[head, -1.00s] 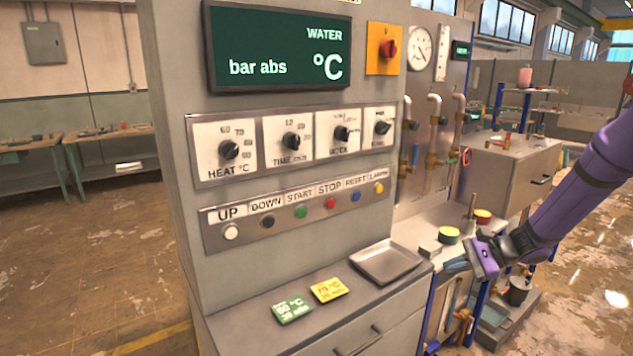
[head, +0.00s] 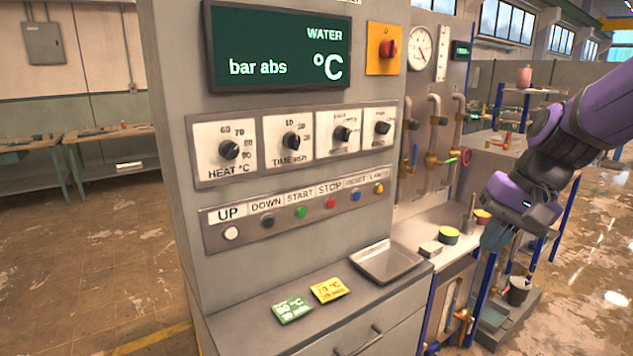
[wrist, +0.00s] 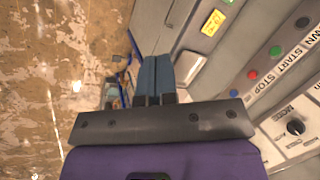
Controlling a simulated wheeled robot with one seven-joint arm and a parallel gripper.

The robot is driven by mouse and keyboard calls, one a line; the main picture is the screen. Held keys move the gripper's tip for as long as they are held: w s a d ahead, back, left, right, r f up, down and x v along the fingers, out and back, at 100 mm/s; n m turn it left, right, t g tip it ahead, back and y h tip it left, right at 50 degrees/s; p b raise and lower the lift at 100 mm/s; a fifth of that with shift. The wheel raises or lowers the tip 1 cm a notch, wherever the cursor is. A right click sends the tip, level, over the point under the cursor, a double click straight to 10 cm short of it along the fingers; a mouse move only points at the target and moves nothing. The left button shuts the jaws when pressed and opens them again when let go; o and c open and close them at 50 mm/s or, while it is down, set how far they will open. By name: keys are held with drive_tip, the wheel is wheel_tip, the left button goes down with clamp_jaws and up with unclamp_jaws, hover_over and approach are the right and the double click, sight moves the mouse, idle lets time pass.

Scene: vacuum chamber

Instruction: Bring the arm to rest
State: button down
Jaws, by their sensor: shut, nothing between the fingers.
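My purple arm comes in from the right in the head view. My gripper (head: 492,240) hangs from it in front of the side bench, right of the grey control cabinet (head: 170,90). In the wrist view, the two blue-grey fingers of my gripper (wrist: 156,72) lie side by side, shut, with nothing between them. In the head view the fingers are small and partly hidden by the purple gripper body. The gripper appears clear of the cabinet and the bench, though the exact gap is hard to tell.
The cabinet carries knobs, a button row (head: 300,208) and a ledge with a green card (head: 292,308), a yellow card (head: 330,290) and a metal tray (head: 386,261). Floor at right is open.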

drive_tip(key=s+d+r+n+t+h, duration=0.1)
drive_tip(key=s+r+n+t+h, duration=0.1)
drive_tip(key=s, duration=0.5)
drive_tip(key=s+d+r+n+t+h, duration=0.1)
drive_tip(key=s+r+t+h, duration=0.1)
drive_tip(key=s+r, duration=0.2)
drive_tip(key=shift+s+d+n, duration=0.35)
drive_tip(key=shift+s+n, duration=0.05)
drive_tip(key=shift+s, duration=1.05)
